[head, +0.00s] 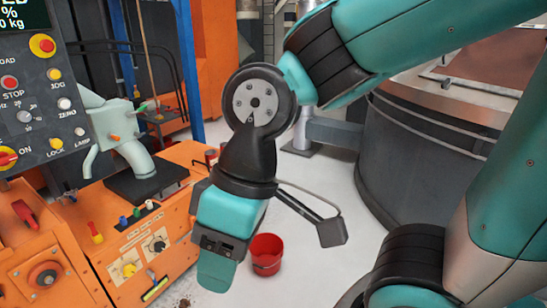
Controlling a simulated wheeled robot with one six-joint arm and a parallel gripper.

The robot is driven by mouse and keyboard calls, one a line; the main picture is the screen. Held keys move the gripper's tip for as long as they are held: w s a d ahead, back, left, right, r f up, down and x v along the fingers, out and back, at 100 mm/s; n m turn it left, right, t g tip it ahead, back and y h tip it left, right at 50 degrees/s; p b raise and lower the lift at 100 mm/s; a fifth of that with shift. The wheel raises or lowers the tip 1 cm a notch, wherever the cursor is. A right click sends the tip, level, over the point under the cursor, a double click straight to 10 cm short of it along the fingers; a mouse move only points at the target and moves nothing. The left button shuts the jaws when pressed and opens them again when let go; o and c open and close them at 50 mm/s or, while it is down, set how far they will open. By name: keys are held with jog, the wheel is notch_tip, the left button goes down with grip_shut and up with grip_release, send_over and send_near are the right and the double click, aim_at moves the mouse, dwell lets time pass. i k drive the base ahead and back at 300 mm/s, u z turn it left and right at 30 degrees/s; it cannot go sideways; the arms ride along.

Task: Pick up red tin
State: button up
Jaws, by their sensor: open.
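A small red cylinder (210,157), which looks like a red tin, stands at the back right of the orange machine, close behind my arm. An open red container (266,254), shaped like a bucket, stands upright on the pale floor. I cannot tell for certain which of the two is the red tin. My gripper (217,271) points down in front of the orange machine, left of the red container in the picture and apart from the small cylinder. It is open; its fingertips are hard to make out, and I see nothing held.
The orange machine (180,262) with knobs and coloured levers fills the lower left. A control panel (42,90) hangs at the upper left. A large grey drum (415,150) stands at the right.

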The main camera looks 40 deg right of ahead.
aim_at(211, 157)
jog(key=z, duration=0.75)
jog(key=k, duration=1)
jog(key=z, duration=1.2)
jog(key=i, duration=1.4)
jog(key=z, duration=0.25)
jog(key=i, duration=1.6)
jog(key=u, duration=0.65)
jog(key=i, duration=0.8)
jog(key=u, duration=1.5)
jog(key=i, duration=0.8)
jog(key=u, duration=0.6)
